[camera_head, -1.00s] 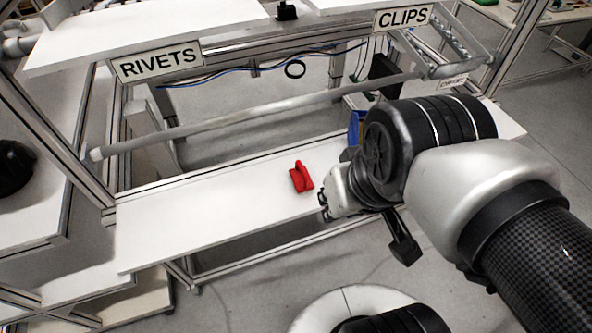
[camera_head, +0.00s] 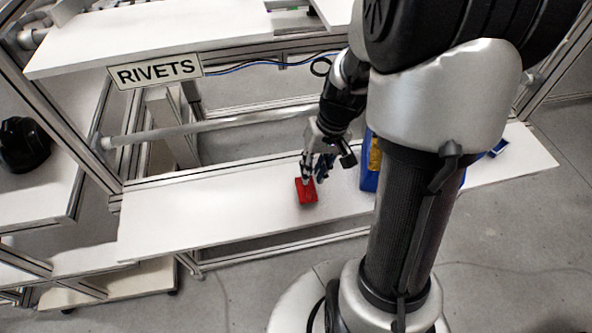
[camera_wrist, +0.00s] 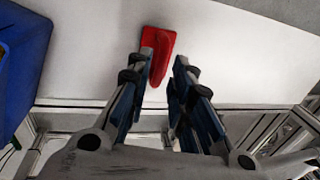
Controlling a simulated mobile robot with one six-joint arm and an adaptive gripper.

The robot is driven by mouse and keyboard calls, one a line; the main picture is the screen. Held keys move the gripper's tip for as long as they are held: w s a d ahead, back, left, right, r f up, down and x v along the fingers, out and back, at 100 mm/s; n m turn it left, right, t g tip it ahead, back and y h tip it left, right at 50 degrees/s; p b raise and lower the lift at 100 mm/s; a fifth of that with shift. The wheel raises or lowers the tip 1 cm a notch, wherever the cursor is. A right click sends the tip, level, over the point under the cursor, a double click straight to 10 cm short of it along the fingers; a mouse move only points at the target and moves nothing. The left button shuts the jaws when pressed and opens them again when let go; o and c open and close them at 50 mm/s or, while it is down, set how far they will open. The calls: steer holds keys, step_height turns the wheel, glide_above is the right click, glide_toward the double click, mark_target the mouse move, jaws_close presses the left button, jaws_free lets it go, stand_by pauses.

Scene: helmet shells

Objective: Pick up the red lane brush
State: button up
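The red lane brush (camera_head: 306,192) lies on the white bench top (camera_head: 200,215). In the wrist view the brush (camera_wrist: 158,41) has a flat base and a raised handle. My gripper (camera_head: 314,172) is over the brush, pointing down, and partly covers it in the head view. In the wrist view my gripper (camera_wrist: 166,60) is open, with its two fingers apart. The brush's handle shows between the fingertips, nearer the left finger, which overlaps the brush's edge. I cannot tell whether they touch.
A blue bin (camera_head: 370,178) stands on the bench right of the brush, partly hidden by my arm. A grey rail (camera_head: 215,124) and a shelf with a RIVETS sign (camera_head: 155,70) are behind. A black helmet shell (camera_head: 22,143) is far left. The bench left of the brush is clear.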

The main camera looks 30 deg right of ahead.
steer(key=f, duration=0.2)
steer(key=f+b, duration=0.1)
steer(key=w+a+f+b, duration=0.1)
steer(key=f, duration=0.1)
steer(key=shift+a+f, duration=0.1)
steer(key=shift+f, duration=0.25)
steer(key=shift+r, duration=0.1)
steer(key=shift+c, duration=0.5)
jaws_close()
